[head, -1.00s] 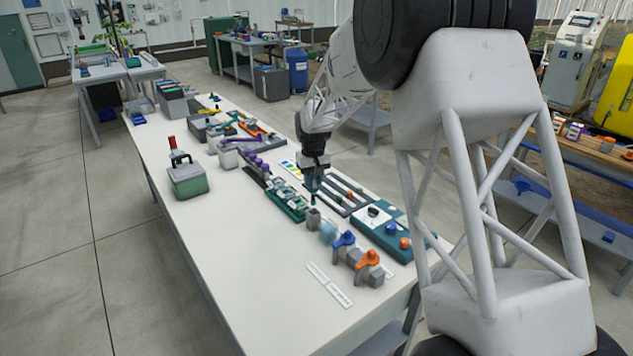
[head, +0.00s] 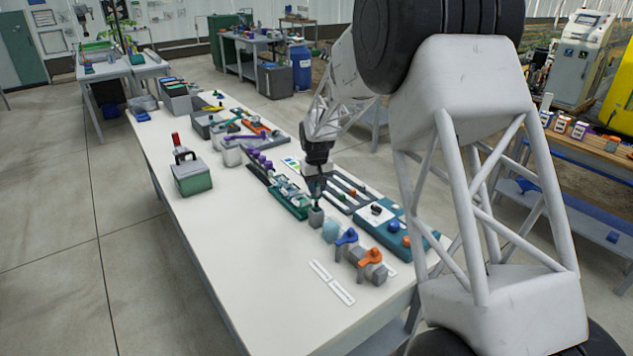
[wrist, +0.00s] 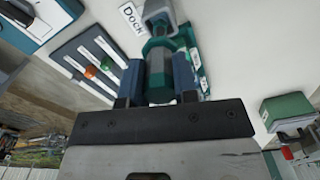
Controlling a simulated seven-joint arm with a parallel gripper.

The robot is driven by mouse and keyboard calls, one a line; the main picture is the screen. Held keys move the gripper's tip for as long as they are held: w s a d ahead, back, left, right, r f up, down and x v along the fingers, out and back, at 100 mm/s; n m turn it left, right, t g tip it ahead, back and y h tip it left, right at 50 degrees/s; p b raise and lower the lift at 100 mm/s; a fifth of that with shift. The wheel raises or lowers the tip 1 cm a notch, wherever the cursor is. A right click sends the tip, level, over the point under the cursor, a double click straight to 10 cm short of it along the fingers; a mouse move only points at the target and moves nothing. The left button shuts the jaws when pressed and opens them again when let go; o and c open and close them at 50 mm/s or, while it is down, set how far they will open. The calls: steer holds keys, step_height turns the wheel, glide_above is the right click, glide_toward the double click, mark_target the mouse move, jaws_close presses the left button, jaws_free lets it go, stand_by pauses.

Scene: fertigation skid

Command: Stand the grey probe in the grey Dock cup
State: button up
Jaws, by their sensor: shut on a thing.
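My gripper (head: 317,186) is shut on the probe, above the middle of the long white table. In the wrist view the probe (wrist: 158,62) sits between the two fingers and looks dark teal rather than plain grey. The grey Dock cup (head: 316,217) stands on the table directly below the gripper. It also shows in the wrist view (wrist: 158,7), past the probe's far end, beside a white "Dock" label (wrist: 131,18). The probe looks about upright, with its lower end at the cup's mouth. I cannot tell whether the tip is inside.
A green tray (head: 292,203) lies just left of the cup, and a pale blue cylinder (head: 330,230) stands close to its right. Blue (head: 346,238) and orange (head: 369,257) valve handles are nearer the front. A slotted rack (head: 350,192) lies behind. The table's left front is clear.

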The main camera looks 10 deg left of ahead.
mark_target(316, 197)
steer(key=shift+f, duration=2.45)
steer(key=o, duration=1.1)
steer(key=shift+c, duration=0.2)
steer(key=shift+r, duration=0.15)
steer(key=shift+r, duration=3.35)
